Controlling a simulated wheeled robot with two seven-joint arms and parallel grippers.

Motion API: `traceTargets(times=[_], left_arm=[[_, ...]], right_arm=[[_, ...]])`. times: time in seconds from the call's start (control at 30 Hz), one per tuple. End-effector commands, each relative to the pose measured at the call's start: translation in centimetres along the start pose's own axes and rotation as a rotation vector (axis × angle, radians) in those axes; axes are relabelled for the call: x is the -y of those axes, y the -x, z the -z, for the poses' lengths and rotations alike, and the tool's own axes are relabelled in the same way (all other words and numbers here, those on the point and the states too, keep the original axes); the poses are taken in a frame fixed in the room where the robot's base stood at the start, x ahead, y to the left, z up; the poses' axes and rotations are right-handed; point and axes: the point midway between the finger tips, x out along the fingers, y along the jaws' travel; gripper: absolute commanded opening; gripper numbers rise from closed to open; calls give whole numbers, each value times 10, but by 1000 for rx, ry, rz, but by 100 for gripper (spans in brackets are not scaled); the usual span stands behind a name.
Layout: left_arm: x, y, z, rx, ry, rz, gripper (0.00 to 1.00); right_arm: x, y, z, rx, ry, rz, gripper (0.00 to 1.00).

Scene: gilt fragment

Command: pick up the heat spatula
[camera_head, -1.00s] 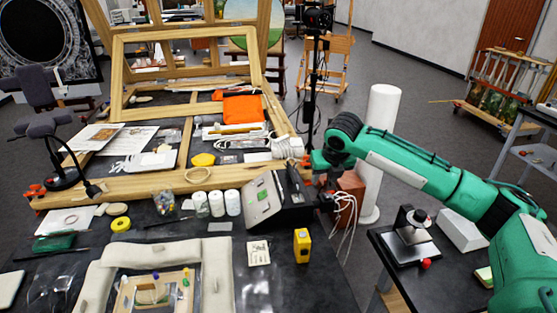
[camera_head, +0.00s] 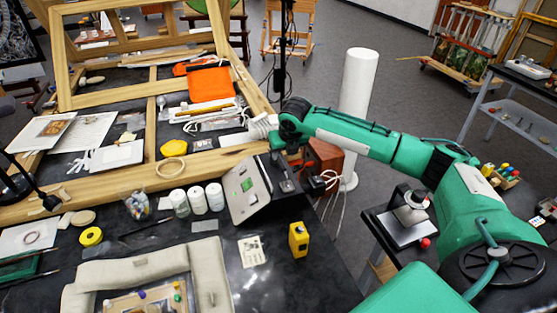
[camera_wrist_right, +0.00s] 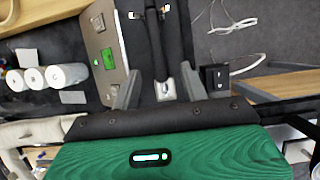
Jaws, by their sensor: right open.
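The heating station (camera_head: 247,190), a pale sloped box with a green display, stands on the black tabletop; its panel also shows in the right wrist view (camera_wrist_right: 104,50). What looks like the heat spatula, a slim dark tool (camera_wrist_right: 173,45), lies along the station's dark side, with a small pale metal part near its lower end. My right gripper (camera_wrist_right: 158,90) is open, its two grey fingers apart on either side of that lower end. I cannot tell whether they touch it. In the head view my arm partly hides the tool. My left gripper is not in view.
White jars (camera_head: 197,200) stand left of the station. A yellow device (camera_head: 299,239) and a card (camera_head: 251,251) lie in front. A wooden frame (camera_head: 140,180) lies behind. White cables (camera_head: 326,190) hang at the table's right edge, near a white column (camera_head: 360,100).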

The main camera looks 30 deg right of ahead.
Motion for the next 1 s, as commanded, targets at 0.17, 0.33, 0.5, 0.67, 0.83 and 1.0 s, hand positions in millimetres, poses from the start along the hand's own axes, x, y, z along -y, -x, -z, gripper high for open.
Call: traceTargets(times=[0.17, 0.33, 0.5, 0.67, 0.83, 1.0], left_arm=[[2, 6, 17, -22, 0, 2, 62], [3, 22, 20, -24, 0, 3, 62], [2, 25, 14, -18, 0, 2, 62], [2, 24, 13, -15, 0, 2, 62], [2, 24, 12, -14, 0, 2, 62], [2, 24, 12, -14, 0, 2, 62]], right_arm=[[-1, -10, 0, -1, 0, -1, 45], [-4, -33, 0, -3, -1, -1, 45], [-3, -54, 1, -1, 1, 1, 45], [-3, -59, 1, 1, 0, 0, 45], [-3, -58, 1, 1, 1, 0, 35], [-3, -58, 1, 1, 1, 0, 1]])
